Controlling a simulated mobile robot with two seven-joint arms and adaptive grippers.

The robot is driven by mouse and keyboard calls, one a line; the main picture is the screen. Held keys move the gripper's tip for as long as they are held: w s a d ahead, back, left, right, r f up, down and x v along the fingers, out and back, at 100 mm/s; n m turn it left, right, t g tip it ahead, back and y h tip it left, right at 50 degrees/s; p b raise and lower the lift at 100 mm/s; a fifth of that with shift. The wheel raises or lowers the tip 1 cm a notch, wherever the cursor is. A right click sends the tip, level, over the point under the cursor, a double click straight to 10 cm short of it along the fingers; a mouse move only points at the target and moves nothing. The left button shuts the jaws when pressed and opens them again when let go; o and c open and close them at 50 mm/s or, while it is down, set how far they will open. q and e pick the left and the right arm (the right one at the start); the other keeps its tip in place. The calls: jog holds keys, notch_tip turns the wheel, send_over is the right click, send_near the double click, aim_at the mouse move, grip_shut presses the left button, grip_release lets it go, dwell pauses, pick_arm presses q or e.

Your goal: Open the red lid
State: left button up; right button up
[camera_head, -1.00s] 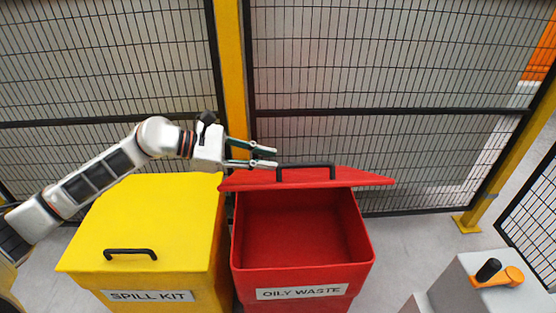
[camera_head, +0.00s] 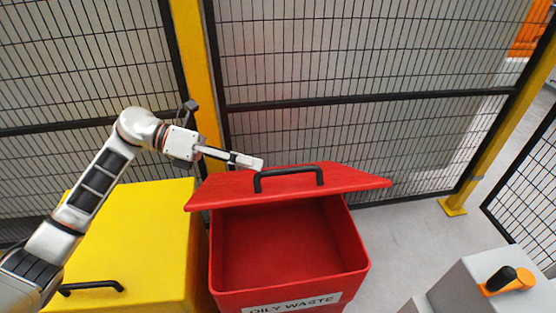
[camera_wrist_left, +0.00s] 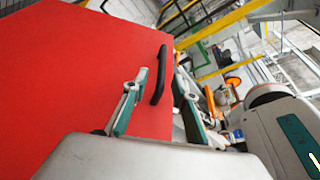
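The red lid (camera_head: 340,178) is raised over the red bin (camera_head: 290,300), its top face and black handle (camera_head: 290,174) showing in the head view. The bin's inside is visible below the lid's front edge. My left gripper (camera_head: 255,163) is at the left end of the handle. In the wrist view the lid (camera_wrist_left: 70,80) fills the left side. The two fingers of the left gripper (camera_wrist_left: 158,95) are apart there, with the handle (camera_wrist_left: 159,76) appearing between them and gaps beside it. Contact cannot be told. My right gripper is not in view.
A yellow spill kit bin (camera_head: 140,235), lid down, stands left of the red bin under my left arm. A mesh fence (camera_head: 370,60) with a yellow post (camera_head: 190,60) stands behind. A grey block (camera_head: 480,290) with an orange-and-black item (camera_head: 510,280) is at lower right.

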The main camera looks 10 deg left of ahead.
aim_at(282, 172)
pick_arm(q)
jog(key=shift+w+d+f+n+g, duration=0.1)
jog(key=shift+d+n+g, duration=0.05)
jog(key=shift+n+g, duration=0.15)
jog(key=x, duration=0.5)
jog(key=shift+d, duration=0.45)
jog(key=shift+x, duration=0.85)
jog(key=shift+c, duration=0.4)
grip_shut()
